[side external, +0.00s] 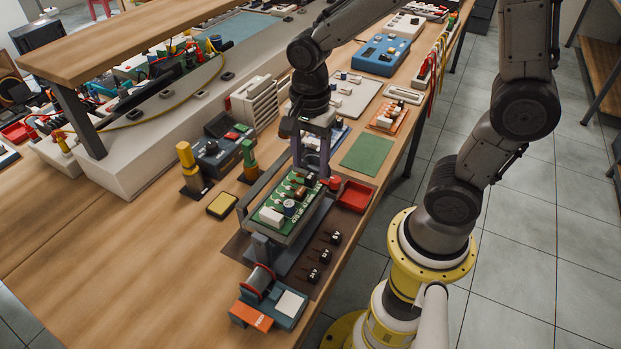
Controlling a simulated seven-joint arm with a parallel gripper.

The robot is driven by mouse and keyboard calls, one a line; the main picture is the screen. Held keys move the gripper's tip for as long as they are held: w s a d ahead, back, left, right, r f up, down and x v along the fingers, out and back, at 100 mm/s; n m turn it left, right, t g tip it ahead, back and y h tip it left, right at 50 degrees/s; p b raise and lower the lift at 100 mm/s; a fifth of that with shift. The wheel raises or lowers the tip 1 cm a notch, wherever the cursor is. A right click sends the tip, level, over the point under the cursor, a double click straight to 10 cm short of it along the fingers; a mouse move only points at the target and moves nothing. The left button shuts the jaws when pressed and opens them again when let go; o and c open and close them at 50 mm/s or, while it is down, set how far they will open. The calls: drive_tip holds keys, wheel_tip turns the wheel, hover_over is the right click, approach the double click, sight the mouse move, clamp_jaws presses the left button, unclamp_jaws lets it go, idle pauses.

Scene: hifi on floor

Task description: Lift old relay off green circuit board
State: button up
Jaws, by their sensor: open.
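The green circuit board (262,203) sits tilted in a grey holder (259,246). It carries several small parts, among them a white block (268,215), a dark round part (289,207), a brown block (300,192) and a black block (310,180). Which one is the old relay I cannot tell for certain; the black block at the far end looks most like one. My gripper (311,168) is open, pointing down over the far end of the board, with nothing visible between its fingers. The fingers partly cover that end, and contact cannot be judged.
A brown mat (240,246) under the holder bears three black blocks with pins (325,255) and a red tray (355,195). A solder spool stand (268,293) is in front. A yellow-topped box (222,205) and upright tools (188,165) stand left. The wood at front left is clear.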

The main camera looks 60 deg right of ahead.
sight(310, 180)
drive_tip(key=shift+f, duration=1.45)
drive_tip(key=shift+c, duration=0.3)
clamp_jaws()
